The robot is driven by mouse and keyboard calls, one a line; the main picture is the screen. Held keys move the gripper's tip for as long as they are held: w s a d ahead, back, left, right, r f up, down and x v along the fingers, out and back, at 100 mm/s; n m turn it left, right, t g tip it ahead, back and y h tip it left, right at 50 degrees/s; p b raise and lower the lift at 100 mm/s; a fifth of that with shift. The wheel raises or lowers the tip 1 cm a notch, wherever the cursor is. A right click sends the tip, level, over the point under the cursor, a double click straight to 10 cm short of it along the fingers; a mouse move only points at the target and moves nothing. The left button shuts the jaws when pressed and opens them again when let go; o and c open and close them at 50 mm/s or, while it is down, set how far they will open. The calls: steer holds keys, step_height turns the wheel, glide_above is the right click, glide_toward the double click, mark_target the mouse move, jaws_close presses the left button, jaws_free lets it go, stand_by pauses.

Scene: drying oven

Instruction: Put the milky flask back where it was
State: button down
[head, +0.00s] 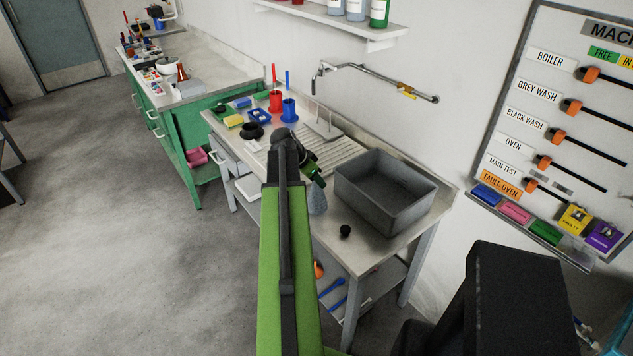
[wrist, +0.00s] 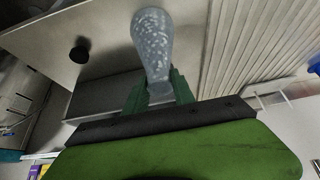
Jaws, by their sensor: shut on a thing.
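The milky flask is a grey-white, speckled, cloudy vessel, wider at its base than at its neck. In the head view the flask (head: 317,200) hangs roughly upright below my gripper (head: 315,178), between the ribbed drainer and the basin near the sink table's front edge. In the wrist view the flask (wrist: 152,40) is held by its narrow end between the green fingers of my gripper (wrist: 158,88), which is shut on it. I cannot tell whether its base touches the table. My arm hides part of the table front.
A deep grey basin (head: 385,190) is to the right, with a small black stopper (head: 345,231) before it. The ribbed drainer (head: 335,160) lies behind the flask. Red (head: 275,101) and blue (head: 289,110) holders stand at the table's back left. A label board (head: 560,130) hangs at right.

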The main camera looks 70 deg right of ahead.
steer(key=c, duration=1.1)
jaws_free()
steer(key=shift+o, duration=0.2)
steer(key=p+v, duration=1)
steer(key=v, duration=0.2)
steer(key=shift+p, duration=0.3)
steer(key=shift+w+a, duration=0.1)
